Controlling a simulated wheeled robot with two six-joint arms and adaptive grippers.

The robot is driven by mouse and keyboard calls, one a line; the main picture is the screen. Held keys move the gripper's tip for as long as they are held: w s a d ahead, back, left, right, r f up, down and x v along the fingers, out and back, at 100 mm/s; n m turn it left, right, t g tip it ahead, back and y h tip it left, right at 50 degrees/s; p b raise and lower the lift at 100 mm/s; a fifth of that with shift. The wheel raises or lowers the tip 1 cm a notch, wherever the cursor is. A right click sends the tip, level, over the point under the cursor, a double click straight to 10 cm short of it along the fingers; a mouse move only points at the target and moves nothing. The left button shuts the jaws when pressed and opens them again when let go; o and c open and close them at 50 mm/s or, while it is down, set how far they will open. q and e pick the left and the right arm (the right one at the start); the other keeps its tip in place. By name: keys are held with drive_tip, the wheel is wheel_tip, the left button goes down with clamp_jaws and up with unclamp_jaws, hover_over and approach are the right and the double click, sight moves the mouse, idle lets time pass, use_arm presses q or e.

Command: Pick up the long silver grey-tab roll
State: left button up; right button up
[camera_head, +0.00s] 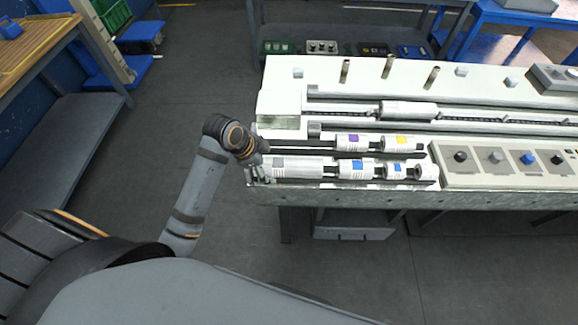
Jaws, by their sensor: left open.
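The long silver roll with a grey tab (304,167) lies at the left end of the front row on the machine bed, near its front edge. Its grey tab faces up near its left end. My left gripper (259,174) is open at the left end of this roll, by the bed's left front corner. It is small and partly covered by my wrist, so I cannot tell whether it touches the roll. My right gripper is not in view.
A blue-tab roll (356,169), a shorter blue-tab roll (395,171) and a small roll (427,172) continue the row. Behind are purple-tab (351,142) and yellow-tab (398,143) rolls. A silver roll (408,110) sits farther back. A knob panel (490,176) stands right.

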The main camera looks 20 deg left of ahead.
sight(283, 164)
use_arm(q)
drive_tip(key=shift+w+r+m+h, duration=0.2)
drive_tip(key=shift+w+r+m, duration=0.25)
drive_tip(key=shift+r+m, duration=0.15)
drive_tip(key=shift+w+r+m+h, duration=0.2)
drive_tip(key=shift+w+r+m, duration=0.2)
drive_tip(key=shift+r+m, duration=0.2)
drive_tip(key=x, duration=0.5)
drive_tip(key=shift+w+d+p, duration=0.1)
drive_tip(key=shift+d+p, duration=0.1)
drive_tip(key=shift+p, duration=0.1)
drive_tip(key=p+x, duration=0.1)
drive_tip(key=x, duration=0.3)
drive_tip(key=shift+d+f, duration=0.15)
drive_tip(key=shift+f, duration=0.15)
drive_tip(key=shift+w+d+f, duration=0.1)
drive_tip(key=shift+f, duration=0.35)
drive_tip(key=shift+c, duration=0.4)
drive_tip(key=c, duration=1.7)
drive_tip(key=shift+r, duration=0.1)
clamp_jaws()
drive_tip(key=shift+r, duration=0.1)
